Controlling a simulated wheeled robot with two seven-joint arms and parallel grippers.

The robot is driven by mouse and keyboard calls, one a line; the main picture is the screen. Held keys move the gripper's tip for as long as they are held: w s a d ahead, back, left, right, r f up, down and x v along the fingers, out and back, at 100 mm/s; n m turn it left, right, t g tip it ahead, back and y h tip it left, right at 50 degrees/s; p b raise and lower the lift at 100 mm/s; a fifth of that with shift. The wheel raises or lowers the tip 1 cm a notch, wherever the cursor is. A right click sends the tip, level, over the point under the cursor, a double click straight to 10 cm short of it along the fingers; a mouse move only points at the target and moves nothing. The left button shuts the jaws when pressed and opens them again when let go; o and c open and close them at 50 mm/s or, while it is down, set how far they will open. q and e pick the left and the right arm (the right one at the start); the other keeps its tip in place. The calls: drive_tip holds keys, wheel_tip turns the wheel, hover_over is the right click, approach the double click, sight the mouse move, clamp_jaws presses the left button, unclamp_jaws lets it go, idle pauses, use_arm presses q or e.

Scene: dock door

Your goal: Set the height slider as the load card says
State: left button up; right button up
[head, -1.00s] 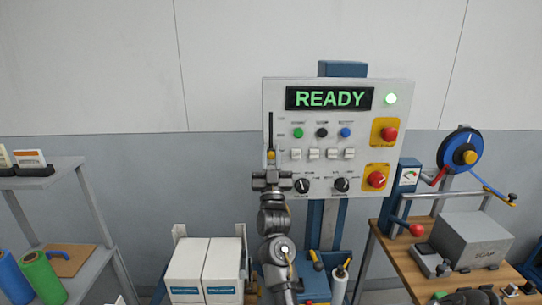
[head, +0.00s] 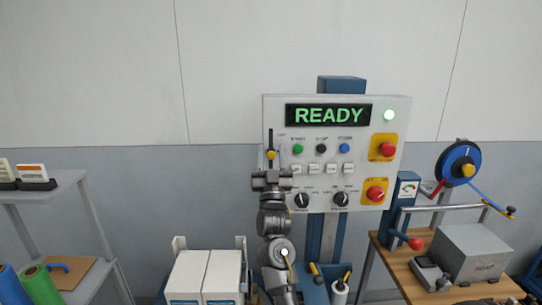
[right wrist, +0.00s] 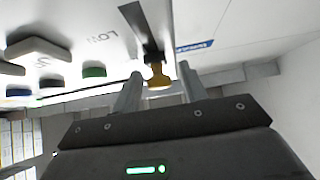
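The control panel (head: 334,150) has a dark vertical slider slot (head: 271,136) near its left edge. The slider's yellow knob (head: 270,154) shows just above my right gripper (head: 271,161). The word LOW is printed beside the slot there. Cards (head: 32,172) in dark holders stand on the left shelf; their text is too small to read, so I cannot tell which is the load card. My left gripper is out of view.
The panel display (head: 328,114) reads READY and a green lamp is lit. Buttons, two dark dials and two red buttons (head: 375,194) lie right of the slider. White boxes (head: 188,275) stand below left. A wooden bench (head: 410,270) with a grey box stands right.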

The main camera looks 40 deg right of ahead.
drive_tip(key=shift+f, duration=0.1)
drive_tip(key=b+v, duration=0.5)
drive_tip(key=v, duration=0.5)
drive_tip(key=shift+s+a+f, duration=0.2)
